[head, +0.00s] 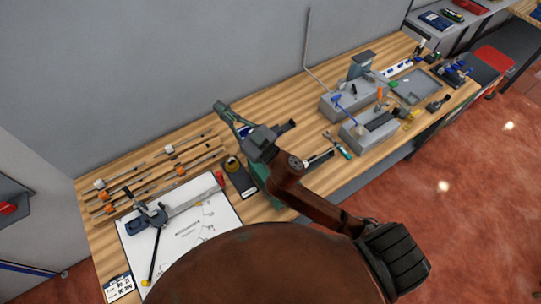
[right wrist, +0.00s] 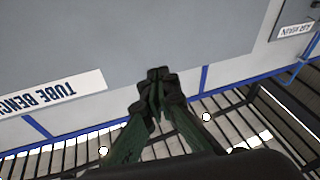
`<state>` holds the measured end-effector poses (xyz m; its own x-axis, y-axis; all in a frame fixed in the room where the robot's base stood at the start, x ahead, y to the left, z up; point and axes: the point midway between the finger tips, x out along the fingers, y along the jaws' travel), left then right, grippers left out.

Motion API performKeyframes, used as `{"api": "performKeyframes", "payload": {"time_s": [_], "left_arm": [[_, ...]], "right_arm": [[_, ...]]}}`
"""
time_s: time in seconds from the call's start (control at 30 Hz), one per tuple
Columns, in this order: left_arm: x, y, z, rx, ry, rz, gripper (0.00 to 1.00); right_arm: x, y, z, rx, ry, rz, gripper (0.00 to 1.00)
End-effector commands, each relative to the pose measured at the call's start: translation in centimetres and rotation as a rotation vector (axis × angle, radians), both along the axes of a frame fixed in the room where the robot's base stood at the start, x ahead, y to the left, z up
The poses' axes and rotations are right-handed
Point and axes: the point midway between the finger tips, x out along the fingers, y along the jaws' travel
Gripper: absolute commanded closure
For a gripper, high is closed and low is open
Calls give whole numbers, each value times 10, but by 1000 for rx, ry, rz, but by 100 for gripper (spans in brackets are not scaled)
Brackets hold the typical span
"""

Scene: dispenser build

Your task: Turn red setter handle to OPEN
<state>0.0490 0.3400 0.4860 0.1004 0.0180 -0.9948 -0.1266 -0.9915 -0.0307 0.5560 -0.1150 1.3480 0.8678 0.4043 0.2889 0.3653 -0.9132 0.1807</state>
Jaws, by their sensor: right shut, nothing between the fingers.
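My right gripper (head: 222,108) is above the back of the wooden bench, near the grey wall. It also shows in the right wrist view (right wrist: 158,78), where its green fingers meet at dark tips with nothing between them. A small orange-red upright handle (head: 380,93) stands at the grey block fixtures on the bench's right half, well to the right of my right gripper and apart from it. I cannot tell for certain that it is the setter handle, and no OPEN marking is legible. My left gripper is not in view.
Two grey block fixtures (head: 346,102) carry small parts, including a blue lever (head: 338,101). A grey tray (head: 418,86) lies farther right. Rods lie on the bench's left, behind a white sheet (head: 212,222) bearing a clamp-like tool.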

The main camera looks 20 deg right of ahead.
Motion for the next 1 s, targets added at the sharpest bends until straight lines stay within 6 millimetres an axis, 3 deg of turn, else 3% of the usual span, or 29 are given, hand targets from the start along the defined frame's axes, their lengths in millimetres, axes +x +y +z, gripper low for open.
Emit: {"api": "performKeyframes", "payload": {"time_s": [0.03,0.1,0.2,0.27,0.33,0.47,0.57,0.67,0.73,0.87,1.0], "left_arm": [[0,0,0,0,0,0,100],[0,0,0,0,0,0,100],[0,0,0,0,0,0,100],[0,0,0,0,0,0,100],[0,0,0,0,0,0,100],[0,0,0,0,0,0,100],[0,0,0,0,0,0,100],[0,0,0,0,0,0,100],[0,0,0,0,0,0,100],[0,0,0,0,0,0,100],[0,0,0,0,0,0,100]], "right_arm": [[-9,34,19,-31,-74,106,100],[-30,82,36,-78,-159,271,100],[-67,142,38,-181,-236,510,100],[-90,172,27,-262,-256,650,100],[-115,198,3,-375,-251,806,100],[-147,217,-61,-634,-167,1048,100],[-155,203,-119,-868,-34,1174,100],[-146,164,-173,-1118,155,1225,100],[-130,124,-203,-1291,313,1210,100],[-91,36,-230,-1569,628,1075,100],[-57,-48,-224,-1751,910,857,100]]}}
